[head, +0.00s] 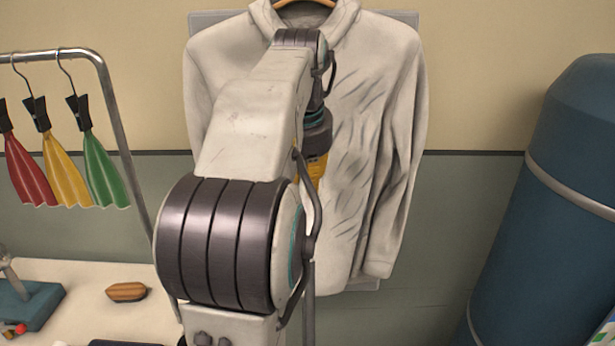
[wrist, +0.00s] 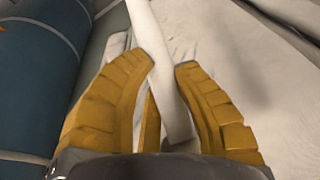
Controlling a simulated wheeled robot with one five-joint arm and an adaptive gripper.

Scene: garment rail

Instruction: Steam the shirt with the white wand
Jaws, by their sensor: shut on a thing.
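The shirt (head: 390,110) is off-white and hangs on a wooden hanger (head: 303,2) against the wall in the head view. Dark slanted creases show on its right half; its middle and left are partly hidden by my arm. My gripper (wrist: 164,68) has yellow fingers and is shut on the white wand (wrist: 146,28), which runs between them in the wrist view. In the head view my gripper (head: 318,168) shows only partly, in front of the shirt, and the wand is hidden behind my arm. I cannot tell whether the wand touches the shirt.
A large blue cylinder (head: 560,190) stands at the right. A metal rail (head: 110,110) at the left bears red, yellow and green cloths on clips. Below it a pale table (head: 70,272) holds a wooden brush (head: 126,292) and a teal-based object (head: 32,303).

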